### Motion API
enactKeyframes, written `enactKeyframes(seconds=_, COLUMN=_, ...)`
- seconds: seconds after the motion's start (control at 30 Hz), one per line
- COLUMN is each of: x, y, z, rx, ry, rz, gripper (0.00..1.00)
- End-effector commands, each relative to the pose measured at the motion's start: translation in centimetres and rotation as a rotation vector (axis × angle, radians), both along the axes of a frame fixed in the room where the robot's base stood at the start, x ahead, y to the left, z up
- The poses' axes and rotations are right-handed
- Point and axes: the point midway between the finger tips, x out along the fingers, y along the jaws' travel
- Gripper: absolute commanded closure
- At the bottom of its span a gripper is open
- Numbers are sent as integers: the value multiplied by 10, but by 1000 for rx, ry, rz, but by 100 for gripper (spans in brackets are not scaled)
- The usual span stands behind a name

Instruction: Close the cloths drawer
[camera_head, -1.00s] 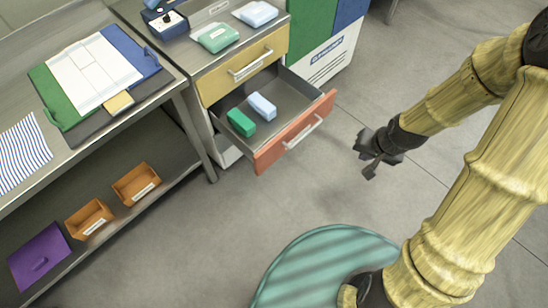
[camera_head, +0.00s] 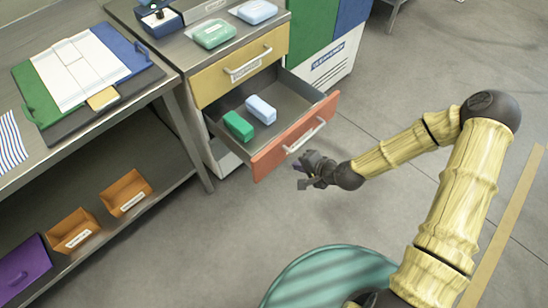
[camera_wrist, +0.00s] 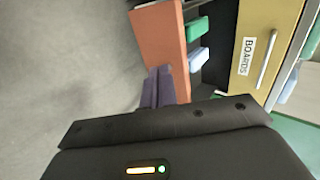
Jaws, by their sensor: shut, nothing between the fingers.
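The drawer with the orange-red front (camera_head: 298,131) stands pulled out under a yellow-fronted drawer. A green block (camera_head: 238,125) and a pale blue block (camera_head: 261,109) lie inside it. I cannot read a label on the orange-red front. My gripper (camera_head: 304,171) is shut and empty, low in front of that drawer and near its handle. In the wrist view the orange-red front (camera_wrist: 158,42) rises just beyond my closed fingertips (camera_wrist: 159,75). I cannot tell whether they touch it.
The yellow drawer (camera_head: 240,75), labelled BOARDS in the wrist view, is shut. A metal bench (camera_head: 170,77) with a lower shelf stands at left. Grey floor is free in front of the drawers.

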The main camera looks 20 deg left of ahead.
Motion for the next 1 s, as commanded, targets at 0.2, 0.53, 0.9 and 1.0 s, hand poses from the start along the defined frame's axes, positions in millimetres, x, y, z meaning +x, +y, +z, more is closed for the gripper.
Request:
enactKeyframes(seconds=0.2, x=0, y=1, z=-2, rx=-2, ry=0, rz=2, gripper=100)
enactKeyframes(seconds=0.53, x=11, y=29, z=-30, rx=-2, ry=1, rz=4, gripper=100)
enactKeyframes(seconds=0.9, x=30, y=75, z=-68, rx=-3, ry=-2, rz=4, gripper=100)
enactKeyframes(seconds=1.0, x=36, y=90, z=-67, rx=-2, ry=-3, rz=5, gripper=100)
